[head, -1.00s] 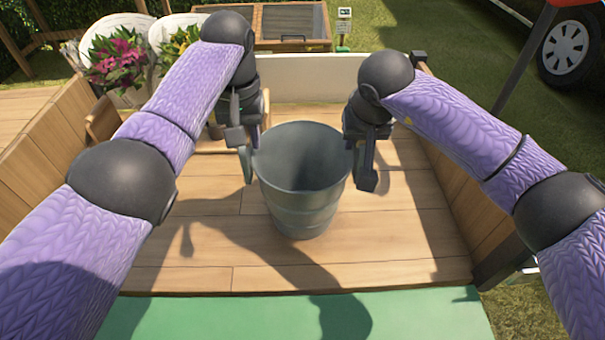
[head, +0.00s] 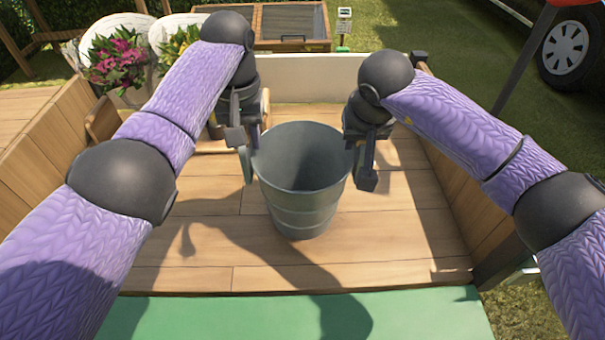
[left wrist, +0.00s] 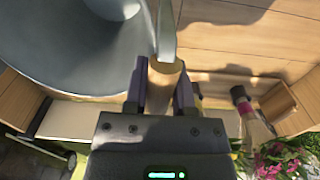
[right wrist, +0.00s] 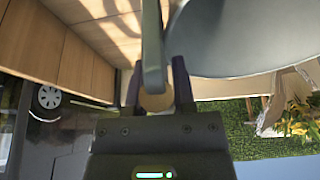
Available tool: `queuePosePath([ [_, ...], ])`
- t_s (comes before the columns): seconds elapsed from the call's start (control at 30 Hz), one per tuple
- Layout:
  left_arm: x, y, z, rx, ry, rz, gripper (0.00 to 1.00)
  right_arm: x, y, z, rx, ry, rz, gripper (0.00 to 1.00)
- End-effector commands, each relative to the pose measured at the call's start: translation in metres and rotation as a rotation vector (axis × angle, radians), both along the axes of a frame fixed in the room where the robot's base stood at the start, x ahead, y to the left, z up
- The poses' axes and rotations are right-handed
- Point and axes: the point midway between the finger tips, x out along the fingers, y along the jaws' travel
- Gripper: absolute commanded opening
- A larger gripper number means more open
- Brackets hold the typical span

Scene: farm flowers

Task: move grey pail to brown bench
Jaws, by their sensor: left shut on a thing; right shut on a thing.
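The grey pail (head: 302,205) is upright in the middle of the head view, over a plank floor, with its open mouth up and dark inside. I cannot tell whether its base touches the planks. My left gripper (head: 246,160) is at the left of its rim, shut on a side grip of it. My right gripper (head: 364,165) is at the right of its rim, shut on the other grip. The pail fills the upper left of the left wrist view (left wrist: 70,60) and the upper right of the right wrist view (right wrist: 240,40). I cannot make out a brown bench for certain.
Wooden side walls (head: 40,150) stand left and right of the plank floor (head: 400,235), with a pale wall (head: 320,78) at the back. Potted flowers (head: 118,58) and a wooden frame with glass (head: 290,22) lie beyond. A vehicle wheel (head: 568,48) shows at upper right.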

Motion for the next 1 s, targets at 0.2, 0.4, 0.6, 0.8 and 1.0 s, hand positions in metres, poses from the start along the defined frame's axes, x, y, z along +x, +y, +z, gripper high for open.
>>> queuePosePath([
  [0.2, 0.0, 0.0, 0.017, 0.0, -0.012, 0.0, 0.0, 0.0, 0.0, 0.017, 0.0, -0.013, 0.0, 0.0],
  [0.4, -0.003, 0.0, 0.062, 0.0, -0.042, 0.0, 0.0, -0.002, 0.0, 0.063, 0.0, -0.042, 0.0, 0.0],
  [0.6, -0.003, 0.0, 0.076, 0.0, -0.051, 0.0, 0.0, -0.003, 0.0, 0.076, 0.0, -0.051, 0.0, 0.0],
  [0.8, -0.003, 0.0, 0.073, 0.0, -0.048, 0.0, 0.0, -0.003, 0.0, 0.073, 0.0, -0.049, 0.0, 0.0],
  [1.0, -0.003, 0.0, 0.073, 0.0, -0.048, 0.0, 0.0, -0.003, 0.0, 0.073, 0.0, -0.049, 0.0, 0.0],
])
